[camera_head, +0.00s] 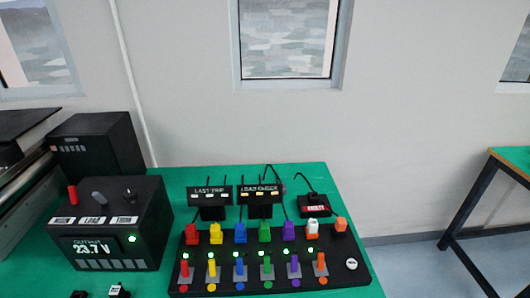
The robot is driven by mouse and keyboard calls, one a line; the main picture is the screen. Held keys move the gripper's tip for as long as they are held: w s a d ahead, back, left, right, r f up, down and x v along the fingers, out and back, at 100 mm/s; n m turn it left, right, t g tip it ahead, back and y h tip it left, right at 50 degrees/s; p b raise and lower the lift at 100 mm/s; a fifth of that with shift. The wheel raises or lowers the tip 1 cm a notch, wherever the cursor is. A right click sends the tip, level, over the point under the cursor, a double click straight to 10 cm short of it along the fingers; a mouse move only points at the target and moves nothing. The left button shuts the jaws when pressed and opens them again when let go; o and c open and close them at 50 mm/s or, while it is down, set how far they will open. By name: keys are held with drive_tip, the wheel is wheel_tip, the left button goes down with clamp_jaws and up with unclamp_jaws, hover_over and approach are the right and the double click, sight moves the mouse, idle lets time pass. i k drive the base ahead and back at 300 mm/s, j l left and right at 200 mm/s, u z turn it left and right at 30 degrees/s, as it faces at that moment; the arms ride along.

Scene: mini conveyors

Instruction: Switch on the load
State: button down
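A black supply box (150,215) stands on the left of the green table. Its display (92,248) reads OUTPUT 23.7 V, and a green lamp (132,239) beside it is lit. On its top are a red lever (72,194), a grey lever (97,198) and a black knob (129,193). The middle label (93,219), below the grey lever, seems to read LOAD. A black panel (215,256) to the right carries a row of coloured plugs, lit green lamps and coloured levers (239,271), which stand roughly upright. My gripper is not in view.
Two small signs, LAST TRIP (210,190) and one seeming to read LOAD ORDER (259,190), stand behind the panel. A small red-labelled black box (314,207) sits at the back right. Small black objects (119,291) lie at the bottom edge. Another green-topped table (515,157) is far right.

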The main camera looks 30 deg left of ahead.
sight(98, 197)
drive_tip(key=u, duration=1.75)
